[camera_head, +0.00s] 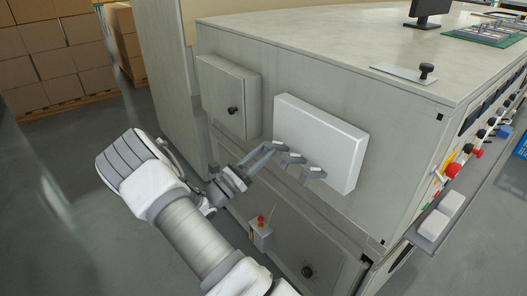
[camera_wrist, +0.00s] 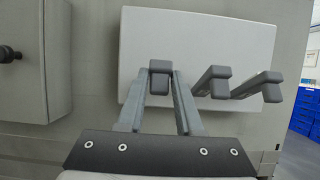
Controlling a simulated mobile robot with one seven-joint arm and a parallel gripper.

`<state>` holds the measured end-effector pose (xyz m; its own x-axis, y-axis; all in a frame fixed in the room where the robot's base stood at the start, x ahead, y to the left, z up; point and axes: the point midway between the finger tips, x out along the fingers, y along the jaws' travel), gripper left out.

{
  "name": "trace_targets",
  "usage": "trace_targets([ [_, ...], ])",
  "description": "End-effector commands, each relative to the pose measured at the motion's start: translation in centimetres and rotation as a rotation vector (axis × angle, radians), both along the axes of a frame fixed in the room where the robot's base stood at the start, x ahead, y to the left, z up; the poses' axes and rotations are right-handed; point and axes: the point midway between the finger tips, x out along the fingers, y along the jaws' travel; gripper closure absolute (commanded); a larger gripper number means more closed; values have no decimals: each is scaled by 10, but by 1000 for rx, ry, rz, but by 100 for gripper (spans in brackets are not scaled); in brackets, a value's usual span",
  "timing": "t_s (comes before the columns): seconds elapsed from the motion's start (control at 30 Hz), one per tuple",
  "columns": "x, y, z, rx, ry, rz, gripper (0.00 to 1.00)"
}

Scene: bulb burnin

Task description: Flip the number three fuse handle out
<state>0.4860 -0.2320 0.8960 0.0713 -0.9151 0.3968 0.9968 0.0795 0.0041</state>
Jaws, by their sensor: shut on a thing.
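A white fuse box (camera_head: 325,135) is mounted on the side of the grey cabinet, and it fills the middle of the wrist view (camera_wrist: 200,30). A row of grey fuse handles is at its lower part. In the wrist view the leftmost handle (camera_wrist: 159,70) sits between the fingers of my gripper (camera_wrist: 160,88), which is shut on it. The middle handle (camera_wrist: 214,80) and right handle (camera_wrist: 264,85) are free, to the right of the fingers. In the head view these two also show, the middle one (camera_head: 291,159) and the right one (camera_head: 313,174). No numbers are readable.
A grey box with a black knob (camera_head: 229,97) is left of the fuse box. A small box with a red button (camera_head: 261,226) is below my gripper. A control ledge with buttons (camera_head: 470,155) runs along the cabinet's right side. Stacked cartons (camera_head: 55,60) stand behind.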

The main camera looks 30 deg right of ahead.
Motion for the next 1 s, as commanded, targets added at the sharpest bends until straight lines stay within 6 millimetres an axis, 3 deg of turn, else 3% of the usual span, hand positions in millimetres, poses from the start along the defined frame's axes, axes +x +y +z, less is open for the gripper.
trace_targets([
  [0.03,-3,-3,-7,15,8,-6,100],
  [0.33,-3,-4,-8,15,9,-9,100],
  [0.37,-4,-4,-8,15,9,-9,63],
  [0.5,-3,-3,-6,12,8,-7,43],
  [0.83,-1,1,-5,9,5,-2,43],
  [1.0,-2,22,-13,9,6,2,43],
])
